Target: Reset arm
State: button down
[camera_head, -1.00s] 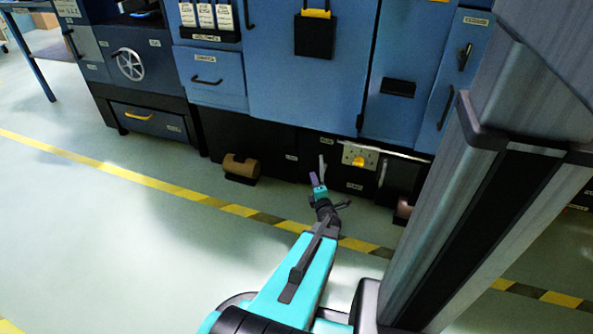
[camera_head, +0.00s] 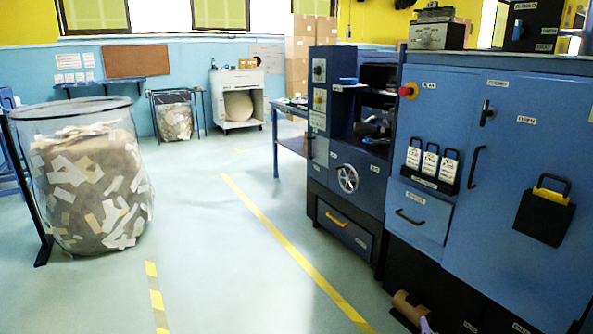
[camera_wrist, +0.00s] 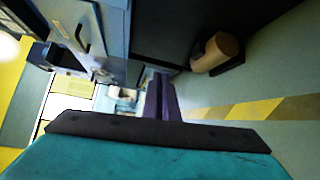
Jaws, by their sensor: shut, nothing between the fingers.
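My gripper shows in the wrist view as purple fingers (camera_wrist: 159,95) above the teal and dark wrist body; the fingers are together with nothing between them. In the head view only a small purple tip (camera_head: 426,325) shows at the bottom edge, and the rest of my arm is out of the picture. A brown kraft roll (camera_head: 407,306) lies low at the base of the blue cabinets, just left of that tip. The roll also shows in the wrist view (camera_wrist: 218,50), apart from the fingers.
Blue cabinets (camera_head: 470,175) with handles line the right side. A drawer with a yellow handle (camera_head: 345,228) is low in them. A clear bin of paper scraps (camera_head: 90,190) stands at left. The floor between, with a yellow line (camera_head: 275,240), is clear.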

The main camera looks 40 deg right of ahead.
jog(key=w+a+r+n+t+y+p, duration=0.1)
jog(key=w+a+r+y+p, duration=0.3)
jog(key=w+a, duration=0.65)
jog(key=w+a+r+n+t+y+p, duration=0.1)
jog(key=w+a+r+n+p, duration=0.15)
jog(key=w+a+p, duration=0.6)
jog(key=w+a+m+g+y+p, duration=0.1)
jog(key=w+a+y+p, duration=0.15)
jog(key=w+a, duration=0.6)
jog(key=w+a+m+g+y+p, duration=0.1)
jog(key=w+a+p, duration=0.25)
jog(key=a, duration=1.05)
jog(key=s+a+m+g+y+p, duration=0.1)
jog(key=s+a+g+p, duration=0.3)
jog(key=a, duration=0.5)
jog(key=s+a+m+g+y+p, duration=0.1)
jog(key=s+a+m+g+p, duration=0.1)
jog(key=s+a+p, duration=0.55)
jog(key=s+a+m+g, duration=0.2)
jog(key=s+m+g, duration=0.1)
jog(key=s, duration=0.4)
jog(key=s+a+r+m+g+y+b, duration=0.1)
jog(key=s+a+m+g, duration=0.1)
jog(key=s, duration=0.6)
jog(key=s+a+m+g, duration=0.3)
jog(key=s+a+g, duration=0.1)
jog(key=s, duration=0.4)
jog(key=shift+a+r+m+g+y+b, duration=0.25)
jog(key=shift+m+g+y+b, duration=0.1)
jog(key=shift+g, duration=0.55)
